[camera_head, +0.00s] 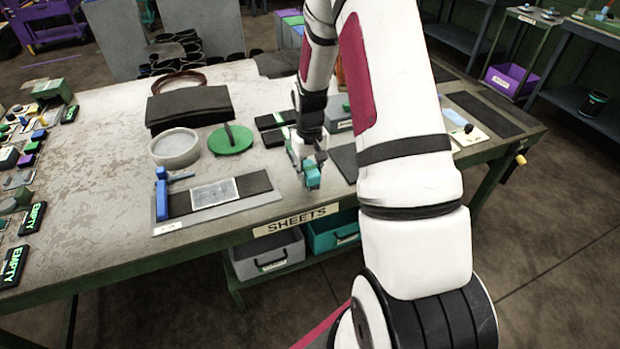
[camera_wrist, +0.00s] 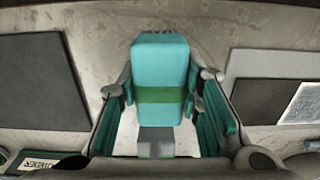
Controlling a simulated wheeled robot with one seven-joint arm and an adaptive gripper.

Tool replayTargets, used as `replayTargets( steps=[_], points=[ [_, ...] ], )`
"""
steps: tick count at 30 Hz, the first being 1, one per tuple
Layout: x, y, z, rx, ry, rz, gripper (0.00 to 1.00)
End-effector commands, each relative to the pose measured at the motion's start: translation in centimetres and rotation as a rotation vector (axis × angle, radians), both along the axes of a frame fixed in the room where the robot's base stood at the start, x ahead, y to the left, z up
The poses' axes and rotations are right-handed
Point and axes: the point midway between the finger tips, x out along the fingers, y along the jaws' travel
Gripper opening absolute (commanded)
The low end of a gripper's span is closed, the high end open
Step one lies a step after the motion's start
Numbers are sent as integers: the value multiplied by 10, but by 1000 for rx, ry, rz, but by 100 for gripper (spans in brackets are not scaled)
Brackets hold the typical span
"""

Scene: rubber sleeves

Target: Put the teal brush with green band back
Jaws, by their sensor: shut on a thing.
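The teal brush with a green band (camera_wrist: 160,65) is between my gripper's fingers (camera_wrist: 165,110) in the wrist view, its long side running away from the wrist. The fingers are shut on it from both sides. In the head view the brush (camera_head: 313,177) shows as a small teal block under my gripper (camera_head: 306,160), near the table's front edge above the SHEETS label. I cannot tell whether it touches the tabletop.
A grey board (camera_head: 163,213) with a blue clamp and a pale sheet lies left of my gripper. A dark mat (camera_head: 345,166) lies to its right. A green round lid (camera_head: 230,139) and a grey round dish (camera_head: 175,161) stand behind left. Bare tabletop lies left of the board.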

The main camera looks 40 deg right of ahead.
Motion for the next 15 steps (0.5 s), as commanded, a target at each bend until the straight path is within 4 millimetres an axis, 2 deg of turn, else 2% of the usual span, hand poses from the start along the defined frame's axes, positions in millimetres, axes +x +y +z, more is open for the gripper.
replayTargets(
  steps=[3, 6, 15],
  points=[
    [-2, 1, -17, 2, 5, 0, 2],
    [-2, 1, -23, 1, 2, 0, 2],
    [-1, 1, -25, 1, 2, 0, 2]
  ],
)
